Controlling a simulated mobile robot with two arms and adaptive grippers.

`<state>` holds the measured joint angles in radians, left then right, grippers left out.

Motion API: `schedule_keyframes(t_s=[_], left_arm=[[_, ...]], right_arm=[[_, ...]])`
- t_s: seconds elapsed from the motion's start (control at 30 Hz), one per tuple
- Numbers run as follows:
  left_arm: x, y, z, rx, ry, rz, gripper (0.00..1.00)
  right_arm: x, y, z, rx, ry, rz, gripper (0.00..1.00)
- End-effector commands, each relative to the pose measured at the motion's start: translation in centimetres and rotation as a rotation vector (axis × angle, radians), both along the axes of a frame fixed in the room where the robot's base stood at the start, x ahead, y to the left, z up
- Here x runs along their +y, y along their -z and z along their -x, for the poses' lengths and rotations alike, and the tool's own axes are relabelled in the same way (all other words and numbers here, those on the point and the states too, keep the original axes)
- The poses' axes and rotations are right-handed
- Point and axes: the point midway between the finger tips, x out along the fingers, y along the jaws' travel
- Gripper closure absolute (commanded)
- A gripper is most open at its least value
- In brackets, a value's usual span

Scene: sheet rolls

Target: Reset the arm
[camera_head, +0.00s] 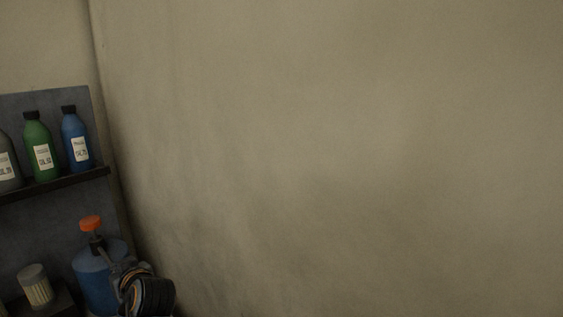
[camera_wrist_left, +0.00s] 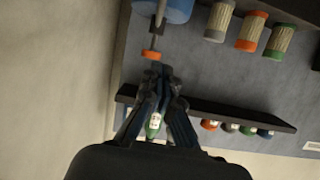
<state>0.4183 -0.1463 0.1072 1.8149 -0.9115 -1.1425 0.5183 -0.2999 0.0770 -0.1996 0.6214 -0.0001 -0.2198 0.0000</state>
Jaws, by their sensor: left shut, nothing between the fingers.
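My left gripper (camera_head: 106,258) shows at the bottom left of the head view, in front of a blue canister (camera_head: 93,284) with an orange knob (camera_head: 90,223). In the left wrist view my left gripper (camera_wrist_left: 163,72) points up the picture with its fingers together and empty. A green bottle (camera_wrist_left: 154,125) shows through the gap between the finger links, behind them. The canister's blue body (camera_wrist_left: 168,9) and orange knob (camera_wrist_left: 151,55) show beyond the fingertips; I cannot tell the distance. My right gripper is not in view.
A shelf (camera_head: 55,184) holds a grey bottle (camera_head: 8,163), a green bottle (camera_head: 40,148) and a blue bottle (camera_head: 76,140). A ribbed jar (camera_head: 37,289) stands lower left. Several jars (camera_wrist_left: 252,32) show in the left wrist view. A bare wall (camera_head: 340,150) fills the right.

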Motion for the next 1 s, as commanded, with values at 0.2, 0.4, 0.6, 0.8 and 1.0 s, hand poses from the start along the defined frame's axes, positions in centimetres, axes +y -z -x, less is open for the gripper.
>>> schedule_keyframes(t_s=[0.2, 0.4, 0.6, 0.8, 1.0], left_arm=[[-0.9, 4.9, 3.2, 0.113, 0.065, 0.029, 1.0], [-2.8, 10.6, 8.0, 0.271, 0.176, 0.074, 1.0], [-7.2, 17.7, 17.1, 0.526, 0.399, 0.151, 1.0], [-11.3, 20.9, 24.6, 0.707, 0.595, 0.221, 1.0], [-14.3, 22.1, 30.6, 0.834, 0.75, 0.277, 1.0]], right_arm=[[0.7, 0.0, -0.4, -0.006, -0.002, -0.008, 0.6], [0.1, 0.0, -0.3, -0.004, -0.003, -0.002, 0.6], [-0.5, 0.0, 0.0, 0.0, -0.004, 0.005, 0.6], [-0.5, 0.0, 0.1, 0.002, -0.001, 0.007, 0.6], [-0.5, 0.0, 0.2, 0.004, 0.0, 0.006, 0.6]])
